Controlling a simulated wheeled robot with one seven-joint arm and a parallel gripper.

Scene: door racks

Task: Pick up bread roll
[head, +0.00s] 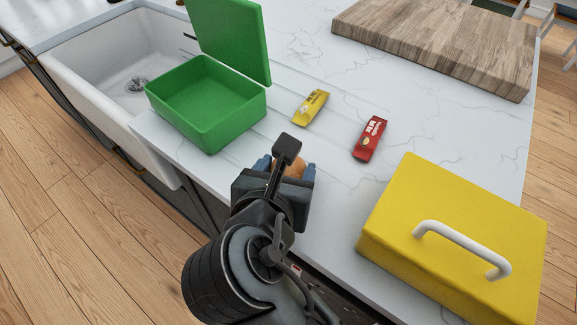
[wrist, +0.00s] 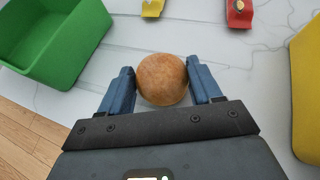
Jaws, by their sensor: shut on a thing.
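The bread roll (wrist: 162,79) is round and golden brown. In the wrist view it sits between the two blue fingers of my gripper (wrist: 161,88), which is shut on it. In the head view only a small part of the roll (head: 292,167) shows, and my gripper (head: 288,172) and wrist hide the rest. The roll is over the white counter near its front edge; I cannot tell whether it touches the counter.
An open, empty green box (head: 207,128) stands left, beside the white sink (head: 90,75). A yellow packet (head: 311,107) and a red packet (head: 369,138) lie beyond my gripper. A closed yellow box (head: 395,205) with a white handle stands right. A wooden board (head: 440,40) lies at the back.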

